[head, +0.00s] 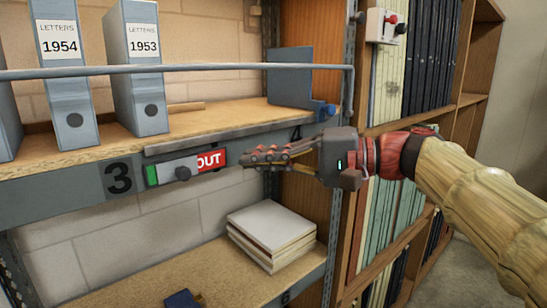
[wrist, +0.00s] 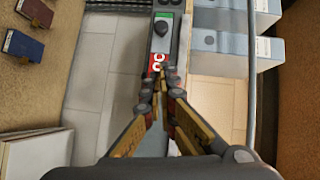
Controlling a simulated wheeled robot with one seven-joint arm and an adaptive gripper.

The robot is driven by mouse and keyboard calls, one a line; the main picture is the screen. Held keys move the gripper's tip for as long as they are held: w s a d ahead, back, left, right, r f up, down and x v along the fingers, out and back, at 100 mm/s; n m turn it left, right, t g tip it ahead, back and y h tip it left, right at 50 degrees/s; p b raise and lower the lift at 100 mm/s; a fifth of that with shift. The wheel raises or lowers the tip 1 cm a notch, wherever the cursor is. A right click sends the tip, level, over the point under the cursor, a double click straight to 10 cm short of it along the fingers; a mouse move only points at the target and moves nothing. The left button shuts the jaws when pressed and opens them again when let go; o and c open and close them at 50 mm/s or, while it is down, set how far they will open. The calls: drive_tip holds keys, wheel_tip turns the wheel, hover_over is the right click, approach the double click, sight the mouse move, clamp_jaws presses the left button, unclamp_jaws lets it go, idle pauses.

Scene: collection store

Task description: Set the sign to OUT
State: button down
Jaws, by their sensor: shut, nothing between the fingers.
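The sign (head: 208,160) is on the grey shelf edge, right of the number 3. A pale sliding plate (head: 165,170) with a dark round knob (head: 183,174) covers its middle. A thin green strip shows at the left and a red field reading OUT shows at the right. The plate's edge lies close against the O. In the wrist view the knob (wrist: 162,28) stands beyond the red field. My gripper (head: 245,157) is shut and empty. Its fingertips (wrist: 160,82) are just right of the red field, apart from the knob; contact with the sign cannot be told.
A metal rail (head: 180,69) runs in front of the upper shelf's binders (head: 140,65). A blue bookend (head: 290,78) stands at that shelf's right. A paper stack (head: 270,235) lies on the lower shelf. A metal upright (head: 345,110) and a switch box (head: 381,25) are near my arm.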

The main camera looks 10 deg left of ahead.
sight(190, 172)
drive_tip(key=a, duration=0.2)
drive_tip(key=s+a, duration=0.1)
drive_tip(key=a, duration=0.1)
drive_tip(key=a+f, duration=0.1)
drive_tip(key=a, duration=0.1)
drive_tip(key=shift+s+a+p, duration=0.2)
drive_tip(key=shift+s+p, duration=0.1)
drive_tip(key=shift+p, duration=0.05)
drive_tip(key=shift+s+a, duration=0.2)
drive_tip(key=shift+s, duration=0.1)
drive_tip(key=shift+a+f, duration=0.1)
drive_tip(key=shift+a, duration=0.1)
drive_tip(key=shift+s+a+b, duration=0.75)
drive_tip(key=shift+s+b, duration=0.15)
drive_tip(key=shift+w+d, duration=0.1)
